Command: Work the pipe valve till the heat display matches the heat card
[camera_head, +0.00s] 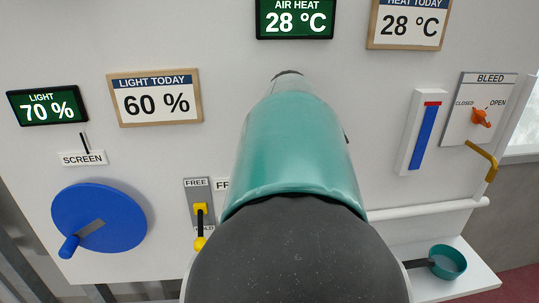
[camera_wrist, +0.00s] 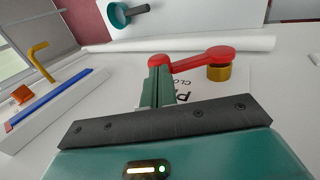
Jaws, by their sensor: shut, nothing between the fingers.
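The green AIR HEAT display (camera_head: 295,20) reads 28 °C in the head view. The wood-framed HEAT TODAY card (camera_head: 408,22) beside it also reads 28 °C. In the wrist view, the pipe valve's red lever (camera_wrist: 205,57) has a wide round end above a brass-coloured stub (camera_wrist: 218,73). My gripper (camera_wrist: 156,72) is shut and empty, its green fingers at the lever's narrow left end. I cannot tell whether they touch it. A partly hidden label (camera_wrist: 265,83) lies behind. In the head view, my arm hides the gripper and valve.
A white pipe (camera_head: 425,211) runs along the panel. The LIGHT display (camera_head: 48,105) reads 70 %; its card (camera_head: 156,97) reads 60 %. A blue crank wheel (camera_head: 99,218), a yellow FREE lever (camera_head: 200,224), an orange BLEED knob (camera_head: 481,118) and a teal cup (camera_head: 448,262) stand around my arm.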

